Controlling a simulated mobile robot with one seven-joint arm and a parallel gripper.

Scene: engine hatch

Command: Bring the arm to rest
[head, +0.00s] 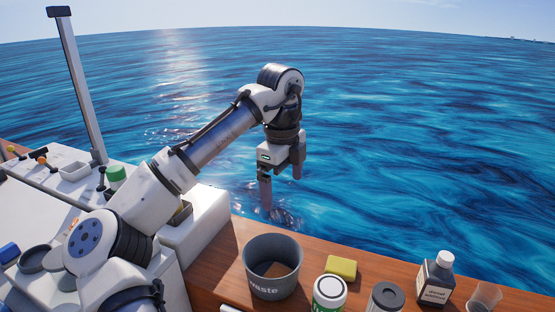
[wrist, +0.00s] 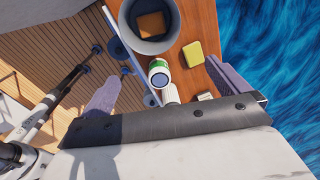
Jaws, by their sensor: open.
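My arm reaches from the lower left across the white housing, bent at the elbow with its end pointing down. My gripper (head: 281,187) is open and empty in the head view. It hangs in the air, seen against the water above and behind the grey bin marked "waste" (head: 272,290). In the wrist view my gripper's two fingers (wrist: 162,75) stand wide apart, with nothing held between them. The bin (wrist: 128,40) also shows at the top there, with an orange-brown piece inside. The fingers touch nothing that I can see.
On the wooden ledge (head: 222,262) stand a yellow sponge (head: 341,267), a green-labelled white jar (head: 329,291), a dark-lidded jar (head: 386,299), a dark bottle (head: 436,278) and a clear cup (head: 484,297). A tall post (head: 82,90) rises at left. Open water lies beyond.

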